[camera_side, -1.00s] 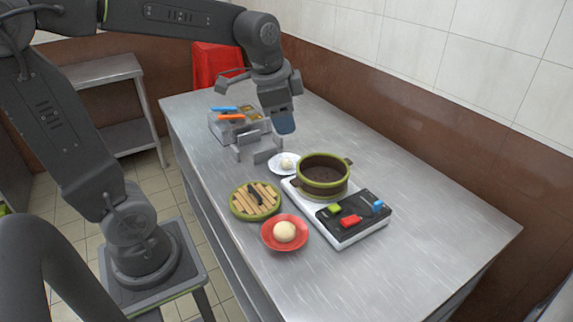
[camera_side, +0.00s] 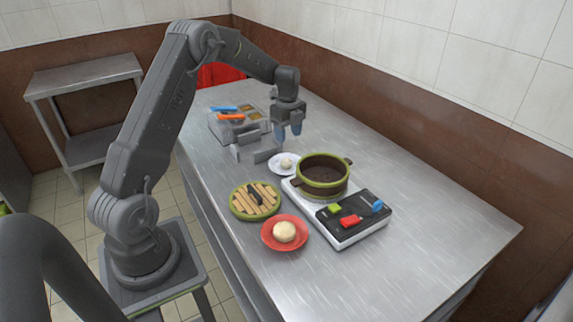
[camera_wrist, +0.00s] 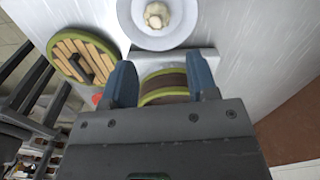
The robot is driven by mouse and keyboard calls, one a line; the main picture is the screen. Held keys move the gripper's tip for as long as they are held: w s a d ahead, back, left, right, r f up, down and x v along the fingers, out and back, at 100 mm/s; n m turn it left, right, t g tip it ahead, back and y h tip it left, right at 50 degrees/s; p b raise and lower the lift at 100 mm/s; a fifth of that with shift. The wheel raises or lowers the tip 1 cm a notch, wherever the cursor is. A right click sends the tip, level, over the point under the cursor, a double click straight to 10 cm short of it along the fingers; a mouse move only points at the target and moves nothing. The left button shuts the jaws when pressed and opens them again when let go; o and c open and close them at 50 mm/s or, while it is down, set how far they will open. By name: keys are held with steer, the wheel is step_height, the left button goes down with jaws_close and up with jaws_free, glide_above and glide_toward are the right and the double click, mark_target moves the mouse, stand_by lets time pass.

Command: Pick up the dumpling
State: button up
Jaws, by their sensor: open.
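A small whitish dumpling (camera_side: 286,163) sits on a white plate (camera_side: 274,168) beside the pot. In the wrist view the dumpling (camera_wrist: 156,15) shows near the top edge, on its round white plate (camera_wrist: 185,38), beyond my fingertips. My gripper (camera_side: 289,131) points down with its blue fingertips above the table, behind the plate in the side view. In the wrist view my gripper (camera_wrist: 162,75) is open and nothing is between its fingers. The dumpling is fully visible and untouched.
A brown and green pot (camera_side: 323,176) stands on a stove (camera_side: 350,232) right of the plate. A green-rimmed slatted round (camera_side: 254,201) and a red plate (camera_side: 302,241) with a larger bun (camera_side: 284,231) lie in front. Grey holders (camera_side: 243,150) stand left. The right tabletop is clear.

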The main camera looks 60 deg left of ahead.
mark_target(287, 161)
step_height(287, 161, down, 6)
steer(key=shift+r, duration=0.1)
steer(key=shift+s+a+f, duration=0.1)
steer(key=shift+s+f, duration=0.05)
steer(key=shift+f, duration=2.45)
steer(key=c, duration=0.7)
steer(key=shift+o, duration=0.2)
steer(key=shift+r, duration=0.1)
